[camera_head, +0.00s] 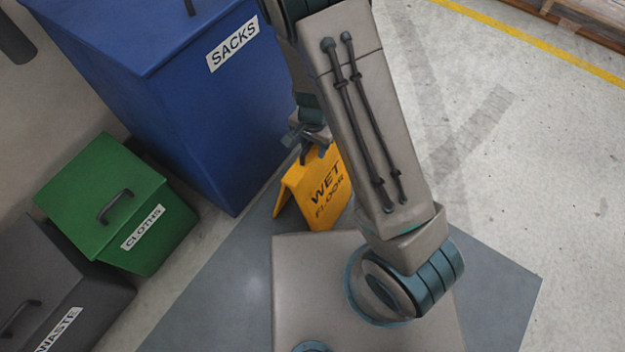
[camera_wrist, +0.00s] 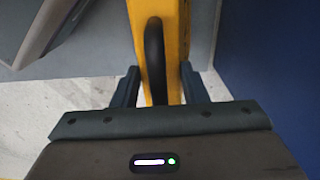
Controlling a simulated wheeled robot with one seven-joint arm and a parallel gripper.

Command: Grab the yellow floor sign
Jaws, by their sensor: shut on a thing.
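The yellow floor sign (camera_head: 324,189), lettered "WET FLOOR", stands folded out in an A shape beyond my base in the head view. In the wrist view the yellow sign (camera_wrist: 176,40) runs up from between the fingers, with a dark handle or slot along it. My gripper (camera_head: 312,150) is at the sign's top edge. In the wrist view my gripper (camera_wrist: 160,88) has one finger on each side of the sign and is shut on it. My arm hides part of the sign's right side in the head view.
A blue "SACKS" bin (camera_head: 190,110) stands close behind and left of the sign. A green "CLOTHS" bin (camera_head: 118,205) and a dark "WASTE" bin (camera_head: 60,285) are at left. A pallet (camera_head: 585,25) lies at the top right beyond a yellow line. The floor at right is clear.

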